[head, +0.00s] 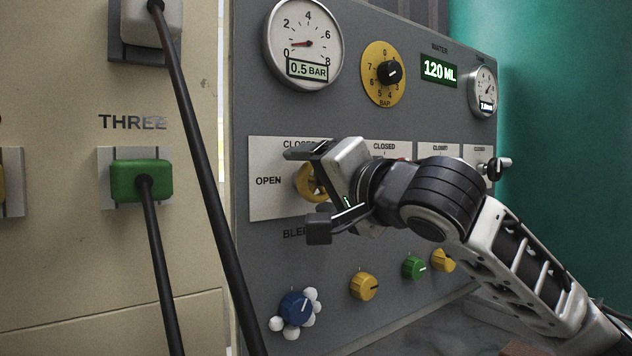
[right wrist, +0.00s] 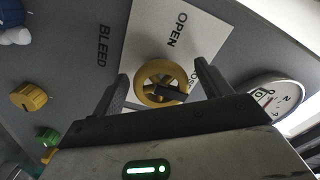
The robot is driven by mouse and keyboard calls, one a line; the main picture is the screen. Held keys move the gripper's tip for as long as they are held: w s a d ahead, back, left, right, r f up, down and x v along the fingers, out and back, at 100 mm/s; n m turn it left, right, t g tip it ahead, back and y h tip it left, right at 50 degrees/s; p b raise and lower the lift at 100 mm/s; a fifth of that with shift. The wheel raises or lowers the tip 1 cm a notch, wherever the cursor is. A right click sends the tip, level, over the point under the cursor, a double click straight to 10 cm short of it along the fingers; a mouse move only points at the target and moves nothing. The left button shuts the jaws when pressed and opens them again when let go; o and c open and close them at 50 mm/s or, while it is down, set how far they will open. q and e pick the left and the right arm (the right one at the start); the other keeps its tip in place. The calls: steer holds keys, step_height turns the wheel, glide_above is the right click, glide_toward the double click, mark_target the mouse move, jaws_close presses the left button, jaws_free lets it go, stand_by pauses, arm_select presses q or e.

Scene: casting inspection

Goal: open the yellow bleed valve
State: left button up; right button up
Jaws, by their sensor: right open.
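The yellow bleed valve (head: 309,182) is a round handwheel on a white plate (head: 262,207) with OPEN at its left and CLOSED above; BLEED is printed below. In the right wrist view the yellow valve (right wrist: 160,82) shows spokes and a dark bar at its hub. My right gripper (head: 305,192) is open in front of the valve, one finger above it and one below in the head view. In the right wrist view the fingers of the right gripper (right wrist: 161,82) stand on either side of the wheel; contact cannot be told. My left gripper is not in view.
Above are a pressure gauge (head: 304,44) reading 0.5 BAR, a yellow dial (head: 384,74) and a green display (head: 439,70). Below are a blue knob (head: 296,308) and several smaller knobs. A black cable (head: 200,160) hangs left of the panel, near a green plug (head: 141,181).

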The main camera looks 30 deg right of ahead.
steer(key=c, duration=1)
